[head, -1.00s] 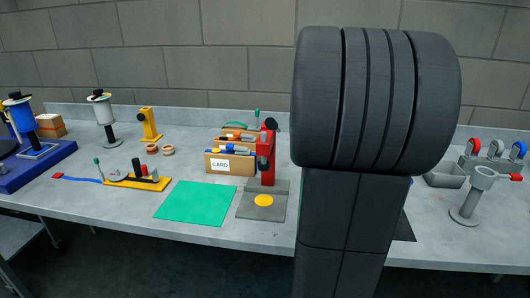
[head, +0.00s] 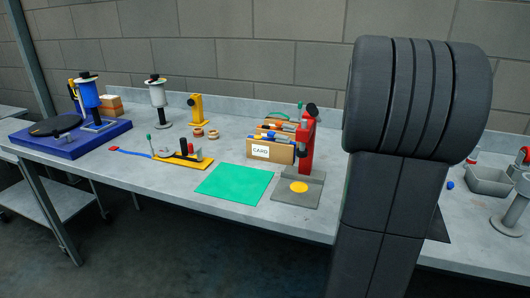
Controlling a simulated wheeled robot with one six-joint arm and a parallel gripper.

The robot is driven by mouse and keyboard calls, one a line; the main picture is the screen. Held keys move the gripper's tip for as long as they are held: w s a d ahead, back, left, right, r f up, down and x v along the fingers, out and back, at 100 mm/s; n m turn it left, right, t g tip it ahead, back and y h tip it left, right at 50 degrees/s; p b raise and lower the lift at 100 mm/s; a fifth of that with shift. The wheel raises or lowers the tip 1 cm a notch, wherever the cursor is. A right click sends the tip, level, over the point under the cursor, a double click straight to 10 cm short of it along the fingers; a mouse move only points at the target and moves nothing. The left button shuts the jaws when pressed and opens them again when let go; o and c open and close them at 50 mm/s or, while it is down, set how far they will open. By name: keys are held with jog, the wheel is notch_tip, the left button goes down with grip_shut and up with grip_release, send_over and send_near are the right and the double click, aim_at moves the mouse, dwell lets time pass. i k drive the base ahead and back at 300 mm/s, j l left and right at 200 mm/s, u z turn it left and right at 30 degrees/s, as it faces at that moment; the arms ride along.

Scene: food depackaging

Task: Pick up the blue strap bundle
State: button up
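I cannot tell for sure which thing is the blue strap bundle. A thin blue strap (head: 132,152) with a red end lies on the grey bench, running from the yellow-based fixture (head: 184,163) to the left. A small blue piece (head: 450,185) lies on the bench at the right, beside a grey bin. Blue and orange items (head: 281,135) sit in the cardboard box labelled CARD (head: 259,152). My gripper is not in view; my dark arm column hides part of the bench.
A blue base with a black disc (head: 58,127) stands at the far left of the bench. A green mat (head: 233,184), a red press (head: 307,142) and a grey bin (head: 489,181) are on it. A lower shelf (head: 55,196) shows at left.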

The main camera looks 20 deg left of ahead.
aim_at(266, 148)
jog(key=k+j+u, duration=0.1)
jog(key=j, duration=0.65)
jog(key=i+j, duration=0.15)
jog(key=j, duration=0.2)
jog(key=i+j+u, duration=0.1)
jog(key=j, duration=0.25)
jog(key=i+j, duration=0.4)
jog(key=i+j+z, duration=0.15)
jog(key=i+j, duration=0.2)
jog(key=j, duration=0.15)
